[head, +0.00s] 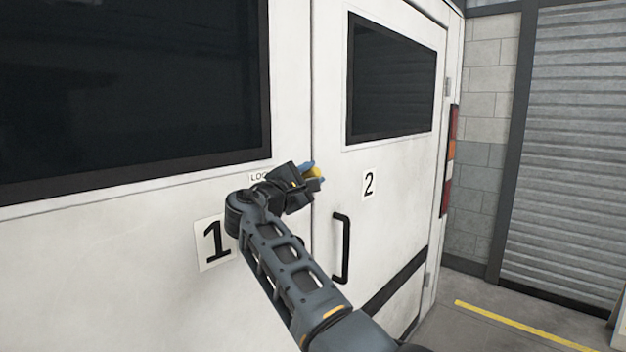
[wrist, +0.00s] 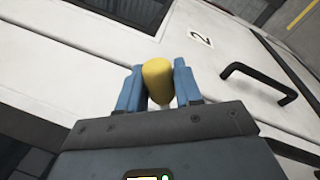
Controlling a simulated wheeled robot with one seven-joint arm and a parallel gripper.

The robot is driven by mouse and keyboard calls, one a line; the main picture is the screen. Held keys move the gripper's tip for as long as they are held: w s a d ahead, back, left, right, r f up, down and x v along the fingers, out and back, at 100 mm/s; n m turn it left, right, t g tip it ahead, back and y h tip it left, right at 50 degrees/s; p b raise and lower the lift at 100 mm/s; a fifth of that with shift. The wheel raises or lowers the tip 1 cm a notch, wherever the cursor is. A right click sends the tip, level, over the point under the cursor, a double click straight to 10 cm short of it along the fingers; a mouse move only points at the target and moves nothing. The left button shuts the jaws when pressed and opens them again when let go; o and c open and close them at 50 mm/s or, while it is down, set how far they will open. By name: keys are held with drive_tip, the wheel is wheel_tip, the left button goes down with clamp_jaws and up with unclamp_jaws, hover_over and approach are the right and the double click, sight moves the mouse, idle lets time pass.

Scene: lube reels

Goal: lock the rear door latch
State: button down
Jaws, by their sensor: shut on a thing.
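The rear door latch shows as a yellow rounded handle (head: 315,172) beside the seam between the two white doors. My gripper (head: 308,173) is at it, with blue fingertips on either side. In the wrist view the yellow latch handle (wrist: 157,80) stands between the two blue fingers of my gripper (wrist: 159,88), which are shut on it. The latch's base and mount are hidden behind my gripper. A label beginning "LOC" (head: 259,176) is partly covered by my gripper.
The door marked 2 (head: 390,165) has a black pull handle (head: 341,248) right of and below my gripper; it also shows in the wrist view (wrist: 258,76). The door marked 1 (head: 120,270) is at left. A roller shutter (head: 575,150) and open floor lie at right.

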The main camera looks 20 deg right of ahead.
idle(0.3)
drive_tip(key=c, duration=0.9)
unclamp_jaws()
drive_tip(key=shift+a, duration=0.1)
drive_tip(key=shift+b+v, duration=0.75)
drive_tip(key=shift+v, duration=3.1)
